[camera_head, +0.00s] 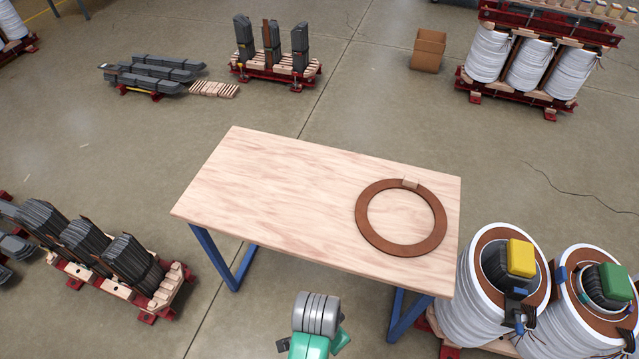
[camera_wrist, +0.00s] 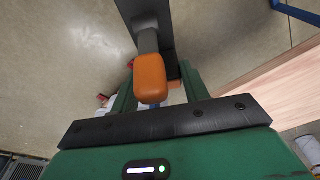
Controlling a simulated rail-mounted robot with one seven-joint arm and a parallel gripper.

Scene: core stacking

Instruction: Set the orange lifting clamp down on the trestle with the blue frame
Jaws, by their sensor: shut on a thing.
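The orange lifting clamp (camera_wrist: 151,78) shows in the wrist view as an orange block on a dark grey bar. My gripper (camera_wrist: 157,92) has green fingers on both sides of it and is shut on it. The clamp's far end is cut off at the picture's top. The trestle (camera_head: 270,190) has a pale wooden top and a blue frame. Its top edge shows at the right of the wrist view (camera_wrist: 280,90), with a blue leg above. The clamp appears beside the trestle, over the floor. Clamp and gripper fingers cannot be made out in the head view.
White coils with yellow (camera_head: 521,257) and green (camera_head: 615,281) caps stand at the right. Dark core stacks (camera_head: 85,240) stand at the left.

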